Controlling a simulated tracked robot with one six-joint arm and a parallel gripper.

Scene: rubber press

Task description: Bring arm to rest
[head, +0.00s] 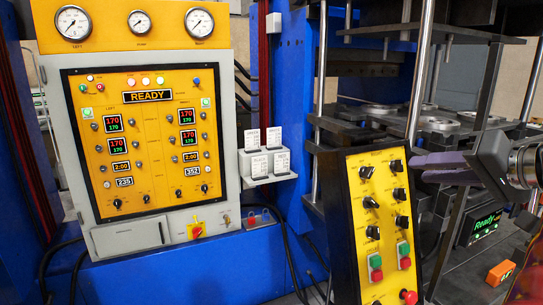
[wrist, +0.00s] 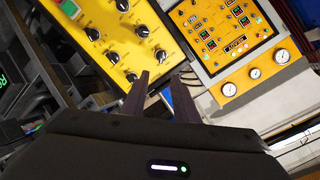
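My gripper (head: 422,168) is at the right of the head view, held in the air in front of the press and just right of the tilted yellow control box. Its two dark purple fingers point left. In the wrist view my gripper (wrist: 160,80) shows its fingers apart with nothing between them. Part of my arm is cut off by the right edge of the head view.
The yellow control box (head: 370,225) with knobs and buttons stands close to the fingers. The main panel (head: 148,140) reads READY. Press platens (head: 440,123) and steel posts stand behind my gripper. An orange block (head: 500,273) lies at lower right.

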